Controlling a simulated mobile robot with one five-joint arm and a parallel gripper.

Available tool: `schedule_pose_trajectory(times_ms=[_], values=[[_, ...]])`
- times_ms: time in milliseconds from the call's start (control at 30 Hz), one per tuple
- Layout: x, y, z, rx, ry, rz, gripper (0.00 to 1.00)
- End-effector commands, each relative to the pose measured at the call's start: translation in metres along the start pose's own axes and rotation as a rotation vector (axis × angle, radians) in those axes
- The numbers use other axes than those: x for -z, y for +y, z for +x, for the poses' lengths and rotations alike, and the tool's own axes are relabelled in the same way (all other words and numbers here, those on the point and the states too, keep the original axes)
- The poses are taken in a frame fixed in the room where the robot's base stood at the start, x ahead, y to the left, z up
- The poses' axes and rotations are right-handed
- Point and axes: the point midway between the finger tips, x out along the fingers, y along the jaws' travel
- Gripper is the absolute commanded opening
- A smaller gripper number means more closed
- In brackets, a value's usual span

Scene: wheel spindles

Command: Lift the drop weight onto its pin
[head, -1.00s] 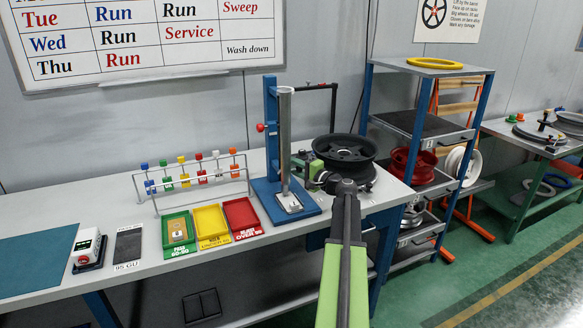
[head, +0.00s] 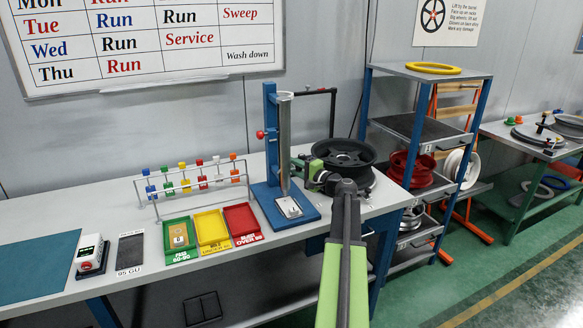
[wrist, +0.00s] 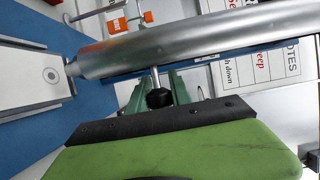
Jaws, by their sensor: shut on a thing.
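The drop tester is a blue stand (head: 271,120) with an upright silver tube (head: 285,130) over a pale plate (head: 289,207). The tube also crosses the wrist view (wrist: 190,45). A thin rod with a black knob (wrist: 158,98) sticks out beside the tube, apparently the drop weight's handle; the weight's body is not clearly visible. My gripper (head: 300,166) is at the tube's lower right side. In the wrist view its green fingers (wrist: 160,105) are shut around the black knob. A red knob (head: 260,134), possibly the pin, is on the stand's left side, higher up.
A black wheel (head: 343,153) sits close right of my gripper. Green (head: 179,255), yellow (head: 211,246) and red (head: 242,238) trays lie left of the stand, before a rack of coloured spindles (head: 190,180). A shelf unit (head: 420,130) stands at the right.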

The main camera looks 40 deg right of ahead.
Motion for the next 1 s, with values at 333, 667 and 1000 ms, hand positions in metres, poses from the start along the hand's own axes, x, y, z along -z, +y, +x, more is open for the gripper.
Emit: schedule_pose_trajectory(times_ms=[333, 667, 1000], values=[[0.003, -0.103, 0.0, 0.004, 0.006, 0.003, 0.0], [0.004, -0.177, 0.0, 0.004, 0.009, 0.003, 0.0], [0.005, -0.183, -0.001, 0.004, 0.01, 0.003, 0.0]])
